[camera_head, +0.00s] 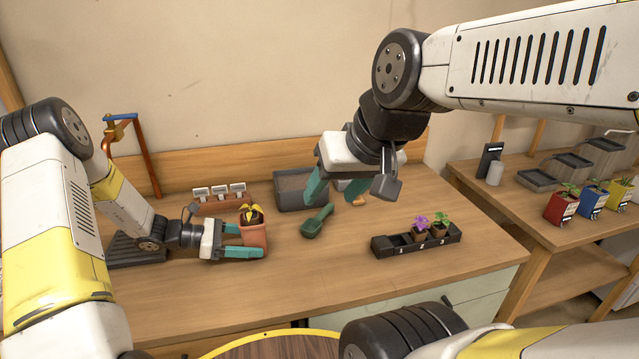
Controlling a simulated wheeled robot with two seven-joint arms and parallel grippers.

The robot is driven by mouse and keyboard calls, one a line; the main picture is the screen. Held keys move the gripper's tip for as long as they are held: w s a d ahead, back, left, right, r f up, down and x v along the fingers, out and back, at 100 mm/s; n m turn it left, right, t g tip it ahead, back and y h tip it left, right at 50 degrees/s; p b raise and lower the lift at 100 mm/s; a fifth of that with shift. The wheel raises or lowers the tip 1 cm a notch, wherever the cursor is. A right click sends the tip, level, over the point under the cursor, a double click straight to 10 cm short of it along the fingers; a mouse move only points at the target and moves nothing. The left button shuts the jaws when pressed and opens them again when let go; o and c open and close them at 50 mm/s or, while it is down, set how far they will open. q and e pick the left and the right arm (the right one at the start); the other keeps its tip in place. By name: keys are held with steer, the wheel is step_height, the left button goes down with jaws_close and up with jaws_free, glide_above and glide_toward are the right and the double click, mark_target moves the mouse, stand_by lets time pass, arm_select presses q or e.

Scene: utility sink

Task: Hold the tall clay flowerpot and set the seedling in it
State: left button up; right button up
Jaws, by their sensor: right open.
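The tall clay flowerpot (256,238) stands upright on the left part of the wooden bench. A seedling with yellow leaves (251,212) and dark soil shows in its mouth. My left gripper (243,242) is shut on the pot from the left, one teal finger across its near side and the other behind it. My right gripper (337,188) is open and empty, pointing down above the bench, to the right of the pot. A black tray (390,246) at the right holds a purple-flowered seedling (420,226) and a green seedling (440,224) in small pots.
A green scoop (316,222) lies between the pot and the black tray. A grey bin (290,197) stands behind it, partly hidden by my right gripper. White-labelled items (219,192) stand behind the pot. A side table at right holds coloured planters (562,205).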

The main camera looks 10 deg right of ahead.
arm_select(q)
steer(key=shift+o, duration=0.9)
steer(key=v, duration=1.1)
steer(key=shift+a, duration=0.25)
steer(key=shift+a+r, duration=0.15)
steer(key=shift+r, duration=0.15)
steer(key=s+a+r+m+t+y, duration=0.2)
steer(key=s+r+m+t+y, duration=0.4)
steer(key=s+r+m+y, duration=0.6)
steer(key=s+r+m, duration=0.6)
steer(key=s+r, duration=0.5)
steer(key=r, duration=0.1)
steer(key=shift+m, duration=0.3)
